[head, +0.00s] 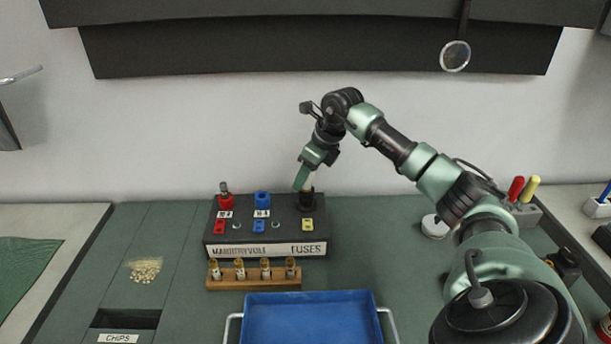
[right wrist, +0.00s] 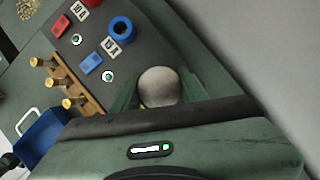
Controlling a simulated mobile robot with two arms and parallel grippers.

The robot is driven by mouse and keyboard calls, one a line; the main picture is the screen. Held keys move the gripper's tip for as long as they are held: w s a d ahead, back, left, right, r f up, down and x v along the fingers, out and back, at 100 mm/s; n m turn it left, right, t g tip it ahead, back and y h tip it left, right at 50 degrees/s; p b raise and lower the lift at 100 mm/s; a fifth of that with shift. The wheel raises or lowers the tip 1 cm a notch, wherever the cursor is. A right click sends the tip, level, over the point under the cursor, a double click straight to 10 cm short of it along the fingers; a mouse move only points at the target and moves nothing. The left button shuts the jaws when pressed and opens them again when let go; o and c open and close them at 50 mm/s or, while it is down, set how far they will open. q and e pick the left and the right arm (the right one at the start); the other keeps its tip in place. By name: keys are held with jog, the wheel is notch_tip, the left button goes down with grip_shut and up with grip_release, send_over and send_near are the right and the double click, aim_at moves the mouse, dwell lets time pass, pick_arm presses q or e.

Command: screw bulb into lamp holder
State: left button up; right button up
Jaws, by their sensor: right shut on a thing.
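My right gripper (head: 305,184) is shut on a pale, round-topped bulb (right wrist: 158,86). In the right wrist view the bulb's top shows between the two green fingers. In the head view the gripper points down at the black holder (head: 307,203) at the right of the dark fuse panel (head: 265,240). The bulb's lower end is at or just above this holder; I cannot tell whether it is seated. A blue ring-shaped holder (head: 262,199) sits mid-panel and also shows in the right wrist view (right wrist: 121,30). My left gripper is not in view.
A wooden rack (head: 254,283) with several brass-topped fuses stands before the panel. A blue tray (head: 310,322) lies in front. A red holder (head: 226,201) is at the panel's left. Chips (head: 145,270) lie at left. A white disc (head: 435,227) is at right.

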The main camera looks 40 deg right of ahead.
jog(key=m+h+p, duration=0.1)
jog(key=m+h, duration=0.1)
jog(key=m, duration=0.4)
jog(key=shift+r, duration=0.1)
jog(key=m+h, duration=0.1)
jog(key=m, duration=0.1)
jog(key=m+h, duration=0.1)
jog(key=m, duration=0.1)
jog(key=shift+m+g+p, duration=0.3)
jog(key=shift+p, duration=0.05)
jog(key=shift+d+m+h, duration=0.1)
jog(key=shift+m+h, duration=0.2)
jog(key=shift+m, duration=0.6)
jog(key=o, duration=1.2)
